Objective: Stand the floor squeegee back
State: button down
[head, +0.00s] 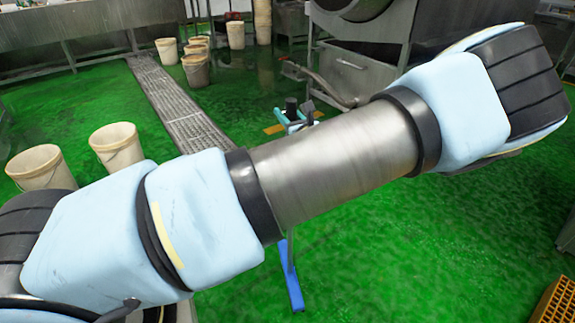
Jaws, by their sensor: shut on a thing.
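The floor squeegee shows in part in the head view. Its blue foot (287,278) is near the green floor below my arm, and a short piece of thin pale pole rises from it. The rest of the pole passes behind the metal tube of my arm and is hidden. Just above the tube is a small teal and black part (293,117); I cannot tell whether it belongs to the squeegee or to something else.
Two cream buckets (118,147) stand on the left and more at the back. A floor grate (180,105) runs from the back. A steel drum machine (360,60) stands behind my arm. A yellow crate (553,305) is at lower right. Green floor is clear around the squeegee foot.

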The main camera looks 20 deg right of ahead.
notch_tip(320, 180, down, 8)
jog(key=p, duration=0.1)
jog(key=shift+f+p, duration=0.2)
jog(key=shift+p, duration=0.1)
jog(key=shift+f, duration=0.15)
jog(key=c, duration=0.5)
grip_release()
